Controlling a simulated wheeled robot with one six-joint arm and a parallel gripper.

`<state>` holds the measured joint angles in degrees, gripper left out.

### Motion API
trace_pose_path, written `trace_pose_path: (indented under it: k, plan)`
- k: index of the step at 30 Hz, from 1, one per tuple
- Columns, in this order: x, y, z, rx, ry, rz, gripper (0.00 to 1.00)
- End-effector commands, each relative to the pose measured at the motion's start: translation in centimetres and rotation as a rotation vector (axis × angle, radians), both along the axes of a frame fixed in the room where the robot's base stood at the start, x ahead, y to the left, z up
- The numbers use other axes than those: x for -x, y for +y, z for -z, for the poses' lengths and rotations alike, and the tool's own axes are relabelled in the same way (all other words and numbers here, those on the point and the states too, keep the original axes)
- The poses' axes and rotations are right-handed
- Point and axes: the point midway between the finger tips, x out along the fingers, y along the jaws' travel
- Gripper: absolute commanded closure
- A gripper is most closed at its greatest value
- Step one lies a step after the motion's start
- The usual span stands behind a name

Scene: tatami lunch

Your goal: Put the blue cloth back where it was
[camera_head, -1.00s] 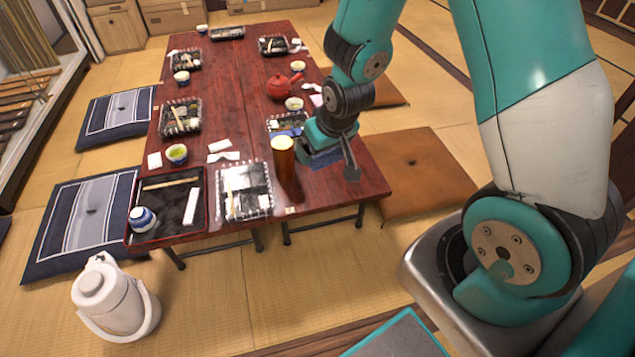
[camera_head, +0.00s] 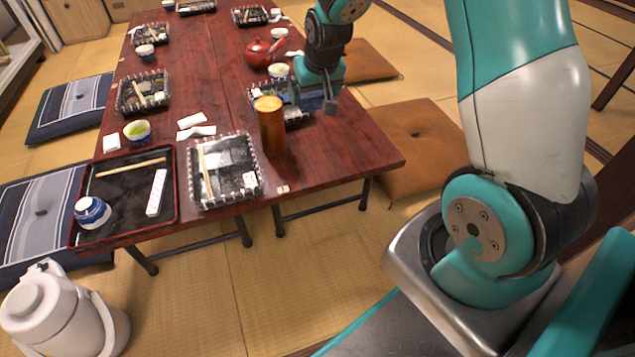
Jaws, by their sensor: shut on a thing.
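My gripper (camera_head: 318,100) is low over the right side of the red-brown table (camera_head: 330,150), beside the clear food tray (camera_head: 292,117) at its right edge. It is shut on the blue cloth (camera_head: 311,98), of which only a small dark blue patch shows. The gripper and wrist hide the rest of the cloth. I cannot tell whether the cloth touches the table or the tray.
A tall brown cylinder (camera_head: 271,128) stands left of my gripper, in front of that tray. Another food tray (camera_head: 252,180) lies near the front edge. Bare tabletop lies to the front right.

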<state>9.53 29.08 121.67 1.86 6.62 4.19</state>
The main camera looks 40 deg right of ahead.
Motion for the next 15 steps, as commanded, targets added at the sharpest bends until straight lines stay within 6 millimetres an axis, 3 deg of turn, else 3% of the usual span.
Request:
trace_pose_path:
  k: [1,5,8,15]
  plan:
    - [-0.3,-0.5,1.1,0.001,-0.003,0.011,0.33]
    - [-0.5,-1.0,1.7,0.0,-0.001,0.026,0.33]
    - [-0.5,-1.2,3.2,-0.001,0.002,0.029,0.33]
    - [-0.4,-1.2,10.1,-0.001,0.004,0.029,0.33]
